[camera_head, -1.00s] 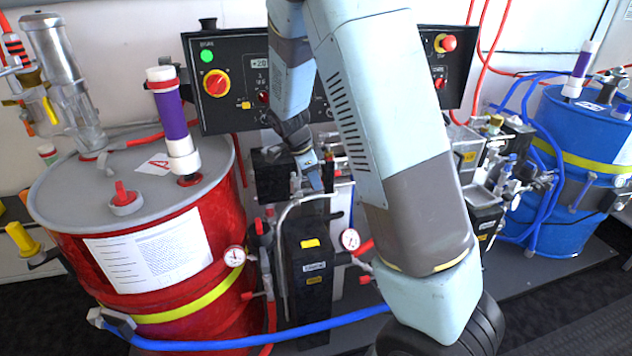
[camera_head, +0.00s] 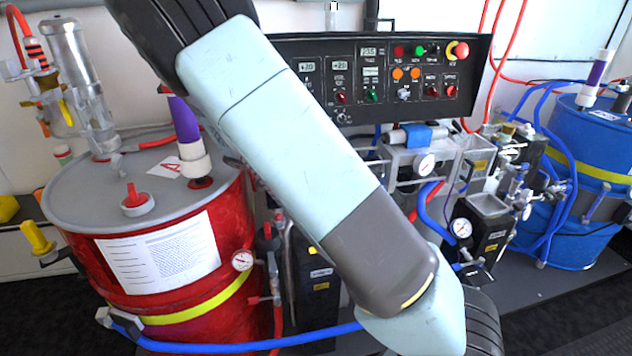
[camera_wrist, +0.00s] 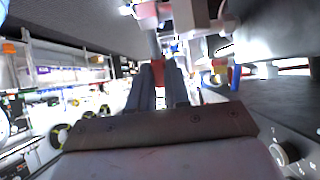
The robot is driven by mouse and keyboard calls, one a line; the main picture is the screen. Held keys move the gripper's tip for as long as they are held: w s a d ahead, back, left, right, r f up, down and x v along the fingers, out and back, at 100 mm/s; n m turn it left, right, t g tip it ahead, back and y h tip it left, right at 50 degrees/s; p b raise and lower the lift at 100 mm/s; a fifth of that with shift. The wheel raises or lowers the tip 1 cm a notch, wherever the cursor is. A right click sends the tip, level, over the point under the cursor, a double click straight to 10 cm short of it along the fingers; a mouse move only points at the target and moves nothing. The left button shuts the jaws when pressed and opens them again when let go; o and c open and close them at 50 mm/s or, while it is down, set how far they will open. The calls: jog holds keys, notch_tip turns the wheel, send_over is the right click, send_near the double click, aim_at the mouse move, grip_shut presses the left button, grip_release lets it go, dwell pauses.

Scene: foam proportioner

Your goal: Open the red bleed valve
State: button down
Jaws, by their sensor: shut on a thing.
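In the wrist view, my gripper (camera_wrist: 158,90) reaches away from the camera, its two dark fingers close together. They are shut on a small red piece (camera_wrist: 158,68), which looks like the handle of the red bleed valve. A grey metal part stands just beyond it. The fingers cover much of the red piece, so I cannot tell how far the handle is turned. In the head view, my arm crosses the middle of the picture and hides the gripper and the valve.
A red drum (camera_head: 215,283) stands at left and a blue drum (camera_head: 580,140) at right. A black control panel (camera_head: 440,100) is behind. A blue hose (camera_head: 250,344) runs low in front. In the wrist view, a dark block (camera_wrist: 265,45) is close at right.

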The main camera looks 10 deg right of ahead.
jog(key=shift+w+a+h, duration=0.1)
jog(key=shift+a+h, duration=0.65)
jog(key=shift+h, duration=0.25)
jog(key=c, duration=1.1)
grip_release()
jog(key=shift+r, duration=0.1)
